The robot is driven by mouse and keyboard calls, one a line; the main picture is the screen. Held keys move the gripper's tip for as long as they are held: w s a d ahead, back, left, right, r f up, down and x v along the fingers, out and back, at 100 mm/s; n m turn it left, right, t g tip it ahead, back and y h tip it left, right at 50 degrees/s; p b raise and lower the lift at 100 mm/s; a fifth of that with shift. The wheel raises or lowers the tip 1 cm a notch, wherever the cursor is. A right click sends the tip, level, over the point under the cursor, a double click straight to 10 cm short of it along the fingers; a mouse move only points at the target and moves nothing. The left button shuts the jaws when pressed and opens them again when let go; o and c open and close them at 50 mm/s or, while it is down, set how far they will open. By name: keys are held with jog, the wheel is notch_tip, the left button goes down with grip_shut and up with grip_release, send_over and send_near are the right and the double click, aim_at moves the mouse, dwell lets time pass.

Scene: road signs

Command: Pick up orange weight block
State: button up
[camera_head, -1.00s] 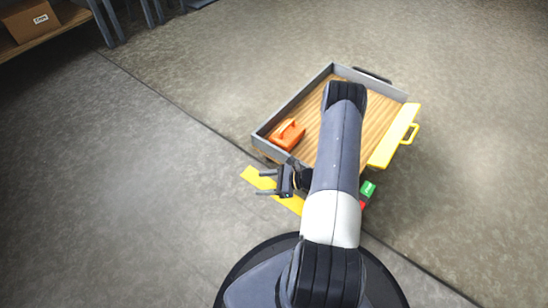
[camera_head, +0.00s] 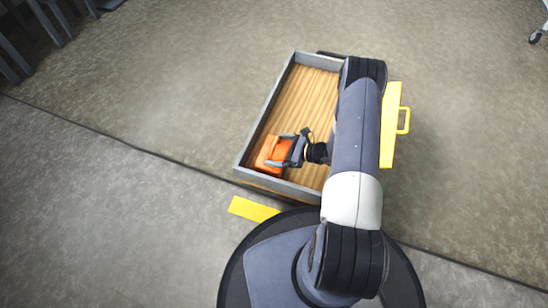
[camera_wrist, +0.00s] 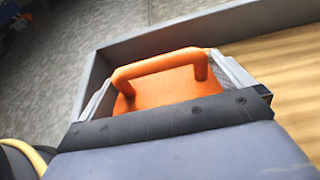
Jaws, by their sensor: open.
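The orange weight block (camera_head: 269,152) has a raised handle and sits in the left front corner of a wood-floored tray with grey walls (camera_head: 265,104). My gripper (camera_head: 274,150) is at the block, its two fingers apart with the block between them. In the wrist view, the block (camera_wrist: 165,90) and its handle stand between the two fingers of my gripper (camera_wrist: 165,88). I cannot tell whether either finger touches the block. The block's near side is hidden behind the gripper body.
A yellow panel with a handle (camera_head: 389,130) stands along the tray's right side. A yellow strip (camera_head: 252,209) lies in front of the tray. The tray's left and front walls are close to the block. The rest of the visible tray floor (camera_head: 306,100) is bare.

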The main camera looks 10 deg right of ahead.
jog(key=shift+x, duration=0.8)
jog(key=shift+c, duration=0.2)
jog(key=shift+r, duration=0.1)
jog(key=c, duration=1.2)
